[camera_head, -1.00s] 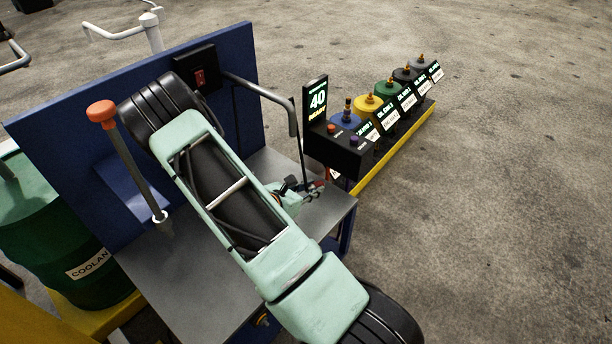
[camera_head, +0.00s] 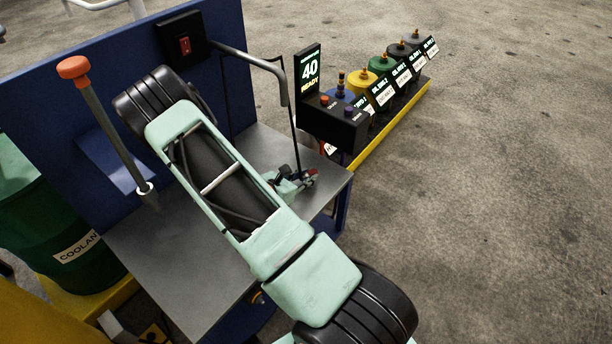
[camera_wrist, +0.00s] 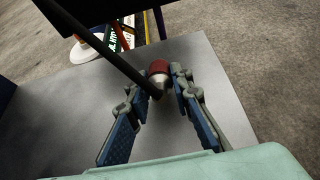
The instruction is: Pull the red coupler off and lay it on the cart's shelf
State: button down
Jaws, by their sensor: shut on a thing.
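In the wrist view, the red coupler (camera_wrist: 158,66), a red collar above a silver metal end, sits between the fingertips of my gripper (camera_wrist: 160,86). My gripper is shut on it, and a black hose (camera_wrist: 105,55) runs from it to the upper left. The cart's grey metal shelf (camera_wrist: 75,110) lies below. In the head view, my gripper (camera_head: 296,182) is over the right part of the shelf (camera_head: 165,255), partly hidden by my arm. A small bit of red (camera_head: 312,172) shows at its tips. I cannot tell whether the coupler touches the shelf.
The blue back panel (camera_head: 75,85) with a red switch (camera_head: 185,43) and an orange-knobbed lever (camera_head: 75,68) rises behind the shelf. A control box (camera_head: 335,125) reading 40 READY stands beyond its right edge, before several coloured containers. A green coolant drum (camera_head: 70,225) stands left.

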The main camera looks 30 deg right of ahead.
jog(key=c, duration=1.6)
grip_release()
notch_tip(320, 180, up, 10)
jog(key=shift+r, duration=0.1)
